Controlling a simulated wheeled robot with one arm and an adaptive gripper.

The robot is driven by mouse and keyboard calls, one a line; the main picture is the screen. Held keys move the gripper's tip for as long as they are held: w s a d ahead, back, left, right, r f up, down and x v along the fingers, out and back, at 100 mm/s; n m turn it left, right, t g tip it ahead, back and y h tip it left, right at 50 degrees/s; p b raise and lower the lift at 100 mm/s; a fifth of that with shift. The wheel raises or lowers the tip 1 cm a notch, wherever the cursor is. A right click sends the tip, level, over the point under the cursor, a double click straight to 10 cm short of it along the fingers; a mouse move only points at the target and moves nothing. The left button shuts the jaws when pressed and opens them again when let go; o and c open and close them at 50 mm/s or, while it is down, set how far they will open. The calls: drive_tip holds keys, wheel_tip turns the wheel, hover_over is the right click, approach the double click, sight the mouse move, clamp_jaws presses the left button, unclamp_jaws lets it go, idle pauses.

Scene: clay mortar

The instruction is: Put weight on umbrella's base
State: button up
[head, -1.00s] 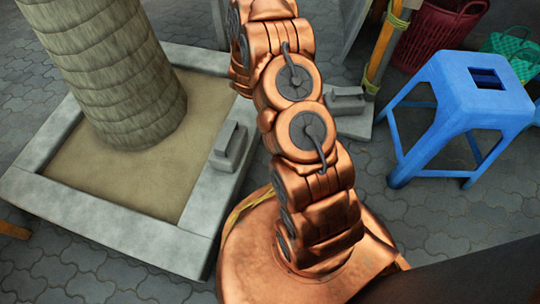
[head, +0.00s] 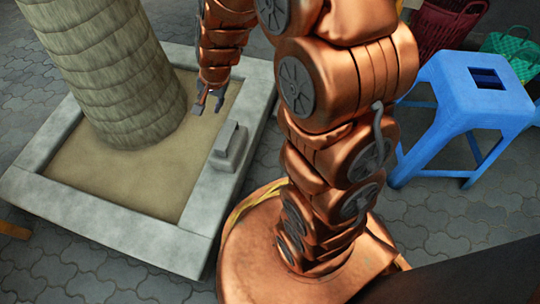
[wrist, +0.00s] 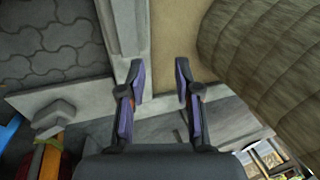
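A grey block-shaped weight (head: 230,146) sits on the right rim of the stone planter (head: 205,208) in the head view. My gripper (head: 208,101) is open and empty, above the sand near the planter's far right part, beyond the weight. In the wrist view the gripper (wrist: 160,82) has its two fingers apart with nothing between them. A similar grey block (wrist: 54,116) shows at the left there, beside an orange and yellow pole (wrist: 50,160), probably the umbrella's. In the head view my arm hides the umbrella's base and its block.
A thick tree trunk (head: 115,75) rises from the planter, close to the gripper's left. A blue stool (head: 465,95) stands at the right, with a red basket (head: 448,30) and a green basket (head: 510,45) behind it.

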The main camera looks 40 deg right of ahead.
drive_tip(key=s+r+n+g, duration=0.3)
drive_tip(key=s+r+n, duration=0.2)
drive_tip(key=s, duration=0.9)
drive_tip(key=s+r+n+g+h, duration=0.1)
drive_tip(key=s+r+n+g, duration=0.2)
drive_tip(key=s, duration=1.1)
drive_tip(key=shift+s+d+r+n+h, duration=0.2)
drive_tip(key=shift+r+n+h, duration=0.1)
drive_tip(key=shift+r+n, duration=0.65)
drive_tip(key=shift+a, duration=0.1)
